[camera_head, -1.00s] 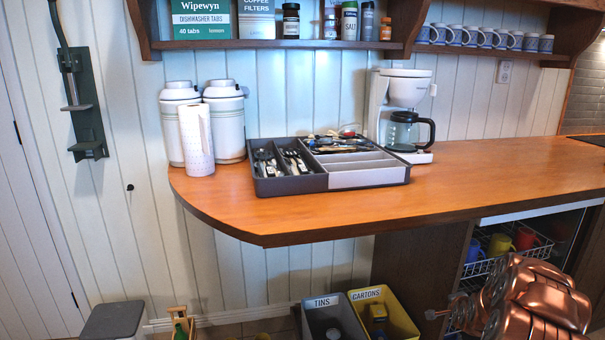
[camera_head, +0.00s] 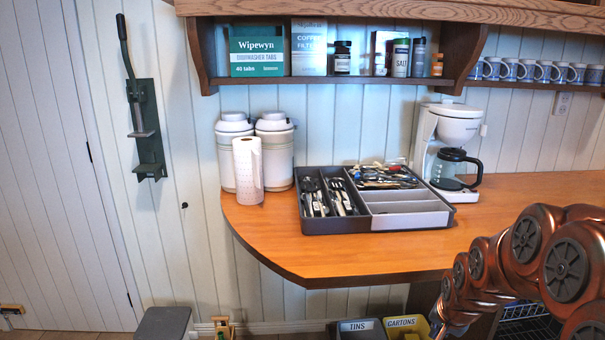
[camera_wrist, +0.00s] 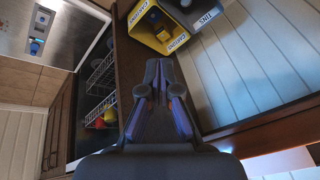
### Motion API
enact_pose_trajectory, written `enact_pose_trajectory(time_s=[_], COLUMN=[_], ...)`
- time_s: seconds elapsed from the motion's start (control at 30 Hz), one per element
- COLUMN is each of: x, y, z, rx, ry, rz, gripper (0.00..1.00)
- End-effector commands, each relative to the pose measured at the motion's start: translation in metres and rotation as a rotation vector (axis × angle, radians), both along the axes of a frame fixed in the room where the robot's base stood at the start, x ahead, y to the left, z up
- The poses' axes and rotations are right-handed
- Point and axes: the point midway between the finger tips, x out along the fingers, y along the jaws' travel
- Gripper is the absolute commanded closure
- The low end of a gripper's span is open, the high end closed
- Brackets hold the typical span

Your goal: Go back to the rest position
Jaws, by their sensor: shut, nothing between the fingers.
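My gripper (camera_wrist: 159,75) shows in the wrist view with its two dark fingers together and nothing between them. It is below or beside the counter edge, in front of the dark cabinet panel. In the head view my copper-coloured arm fills the lower right, and the gripper itself cannot be made out there. The grey utensil tray (camera_head: 333,227) stands on the wooden counter (camera_head: 290,255), apart from my arm. Spoons and forks lie in its left compartments, mixed utensils at its back right, and the front right compartments look empty.
A coffee maker (camera_head: 459,130), white canisters (camera_head: 277,150) and a paper towel roll (camera_head: 248,172) stand on the counter. A shelf (camera_head: 300,82) hangs above. The yellow CARTONS bin (camera_wrist: 151,37) and grey TINS bin (camera_wrist: 198,12) are close to my gripper in the wrist view.

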Motion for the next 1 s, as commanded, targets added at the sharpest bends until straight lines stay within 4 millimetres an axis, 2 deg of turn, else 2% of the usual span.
enact_pose_trajectory(time_s=[0.03, 0.3, 0.6, 0.8, 0.9, 1.0], x=[-0.015, -0.105, -0.217, -0.286, -0.308, -0.320], y=[0.012, 0.063, 0.103, 0.118, 0.123, 0.125], z=[0.022, 0.079, 0.135, 0.162, 0.169, 0.173], rx=[-0.008, -0.038, -0.044, -0.033, -0.027, -0.022], ry=[0.025, 0.200, 0.388, 0.493, 0.530, 0.547], rz=[0.039, 0.251, 0.484, 0.617, 0.662, 0.687], gripper=[1.00, 1.00, 1.00, 1.00, 1.00, 1.00])
